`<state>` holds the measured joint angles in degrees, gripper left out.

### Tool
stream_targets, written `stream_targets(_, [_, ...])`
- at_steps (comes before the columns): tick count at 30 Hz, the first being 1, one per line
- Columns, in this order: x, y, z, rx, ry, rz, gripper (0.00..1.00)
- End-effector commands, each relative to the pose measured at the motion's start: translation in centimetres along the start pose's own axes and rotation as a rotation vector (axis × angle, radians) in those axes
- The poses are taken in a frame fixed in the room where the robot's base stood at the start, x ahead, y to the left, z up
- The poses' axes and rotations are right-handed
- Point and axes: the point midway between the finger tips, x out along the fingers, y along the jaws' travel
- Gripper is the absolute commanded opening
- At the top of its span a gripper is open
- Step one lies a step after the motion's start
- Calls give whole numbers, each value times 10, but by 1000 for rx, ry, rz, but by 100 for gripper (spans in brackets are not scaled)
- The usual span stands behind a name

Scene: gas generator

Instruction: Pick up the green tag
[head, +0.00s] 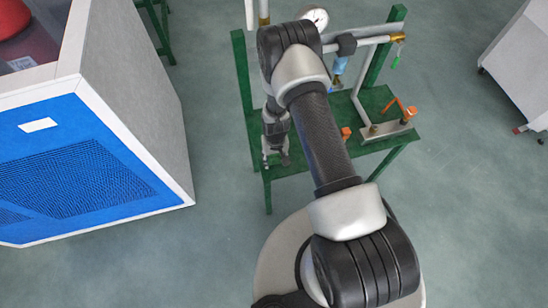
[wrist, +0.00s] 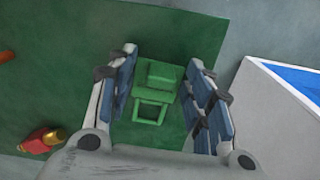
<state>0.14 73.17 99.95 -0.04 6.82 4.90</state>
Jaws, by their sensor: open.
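The green tag (wrist: 160,75), a small block with a square open loop, shows in the wrist view against the green bench top (wrist: 60,60). My gripper (wrist: 162,62) is open, with one blue-padded finger on each side of the tag and visible gaps on both sides. I cannot tell how far the tag is below the fingertips. In the head view my gripper (head: 277,160) points down over the left part of the bench, and the tag beneath it is hidden. Another small green tag (head: 395,62) hangs from the brass fitting at the upper right.
The bench (head: 335,115) carries pipes, a gauge (head: 315,17) and orange-handled valves (head: 400,112). A red and brass part (wrist: 42,141) shows at the lower left in the wrist view. A blue-fronted cabinet (head: 140,130) stands left of the bench. Open floor lies to the right.

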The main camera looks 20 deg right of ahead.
Motion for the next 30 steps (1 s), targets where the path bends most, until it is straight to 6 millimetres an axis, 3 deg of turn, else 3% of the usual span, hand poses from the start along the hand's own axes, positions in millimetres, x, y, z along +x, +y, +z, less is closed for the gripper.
stream_targets(19, [-1,0,0,0,-1,0,7])
stream_targets(30, [-6,0,0,0,0,0,6])
